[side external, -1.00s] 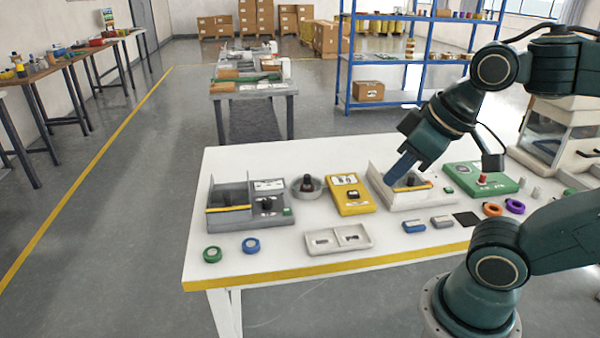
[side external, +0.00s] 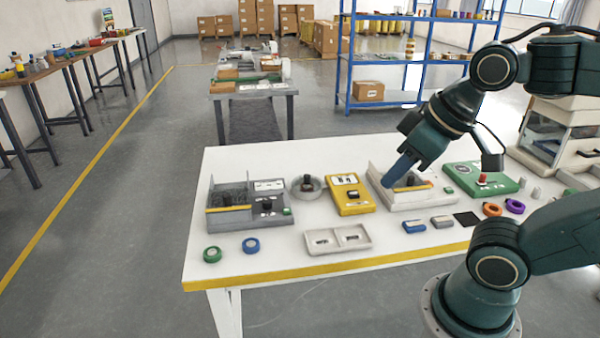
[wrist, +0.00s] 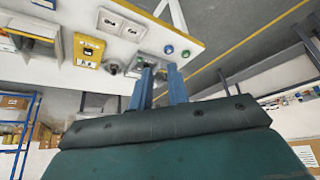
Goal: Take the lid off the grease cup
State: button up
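My gripper (side external: 387,183) points down and left over the pale machine with the yellow strip, to the right of the yellow box and apart from the dish. In the wrist view my two blue fingers (wrist: 160,68) stand apart, with nothing seen held between them.
The pale machine (side external: 418,201) is under my gripper. A yellow box (side external: 347,207), a grey machine (side external: 232,217) and a green unit (side external: 467,176) stand along the white table (side external: 270,258). A two-pocket tray (side external: 337,248) and green and blue rolls lie in front.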

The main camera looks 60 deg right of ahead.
jog(key=o, duration=0.6)
jog(key=shift+c, duration=0.2)
jog(key=shift+w+r, duration=0.1)
jog(key=w+d+m+g, duration=0.1)
jog(key=w+d+m, duration=0.35)
jog(key=w, duration=0.35)
jog(key=w+d+r+m+y, duration=0.1)
jog(key=w+d+m, duration=0.2)
jog(key=w+m, duration=0.35)
jog(key=w+d+m+g, duration=0.1)
jog(key=w+d+m, duration=0.3)
jog(key=w, duration=0.4)
jog(key=w+d+f+m, duration=0.4)
jog(key=d+f+m, duration=0.3)
jog(key=d, duration=0.3)
jog(key=w+d+f+m+y, duration=0.1)
jog(key=w+d+f+m, duration=0.3)
jog(key=d+f+m, duration=0.3)
jog(key=d+f, duration=0.2)
jog(key=d, duration=0.2)
jog(key=shift+w+f+y, duration=0.25)
jog(key=shift+w+y, duration=0.05)
jog(key=shift+w, duration=0.05)
